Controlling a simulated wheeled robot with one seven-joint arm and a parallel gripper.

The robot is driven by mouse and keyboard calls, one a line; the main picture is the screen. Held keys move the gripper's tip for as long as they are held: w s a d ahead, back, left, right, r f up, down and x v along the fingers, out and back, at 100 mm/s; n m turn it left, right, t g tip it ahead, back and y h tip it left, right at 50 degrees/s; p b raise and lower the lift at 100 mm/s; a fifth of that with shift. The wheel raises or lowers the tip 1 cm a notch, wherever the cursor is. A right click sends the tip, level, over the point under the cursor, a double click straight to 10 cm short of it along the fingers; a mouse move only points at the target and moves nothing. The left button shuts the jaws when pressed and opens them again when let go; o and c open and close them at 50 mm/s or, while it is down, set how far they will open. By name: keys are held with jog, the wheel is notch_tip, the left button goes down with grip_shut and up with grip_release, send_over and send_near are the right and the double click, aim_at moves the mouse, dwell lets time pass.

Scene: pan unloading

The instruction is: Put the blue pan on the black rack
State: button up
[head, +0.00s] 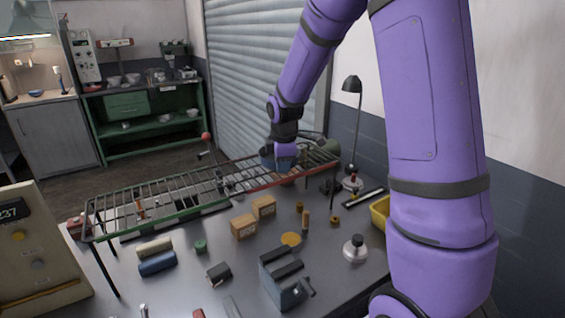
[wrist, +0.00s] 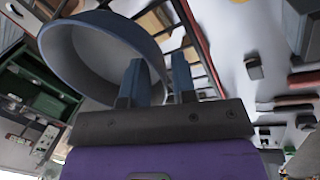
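The blue pan (head: 268,160) is at the far right end of the wire rack in the head view, partly hidden by my gripper (head: 284,150). In the wrist view the pan (wrist: 105,55) fills the upper left, with its pale inside facing the camera. The fingers of my gripper (wrist: 160,78) stand close together on its near wall, one inside and one outside, and look shut on it. The dark rack (head: 180,190) spans the table on thin legs, with green and red edges. Whether the pan touches the rack's bars is hidden.
Under and before the rack stand wooden blocks (head: 243,226), rollers (head: 157,262) and a grey-blue vise (head: 285,278). A desk lamp (head: 352,90) and a yellow bin (head: 380,212) are at the right. Most of the rack's left and middle top is bare.

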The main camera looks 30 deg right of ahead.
jog(key=v, duration=1.2)
jog(key=s+a+r+m+t, duration=0.1)
jog(key=s+m, duration=0.3)
jog(key=s, duration=0.5)
jog(key=s+a+r+m+t, duration=0.1)
jog(key=s+a+r+m, duration=0.2)
jog(key=s, duration=0.6)
jog(key=s+a+r+m+y, duration=0.1)
jog(key=s+a+r+m, duration=0.1)
jog(key=s+m, duration=0.4)
jog(key=s+a, duration=0.1)
jog(key=s, duration=0.2)
jog(key=shift+s+r+t, duration=0.25)
jog(key=shift+r+t, duration=0.15)
jog(key=shift+a, duration=0.15)
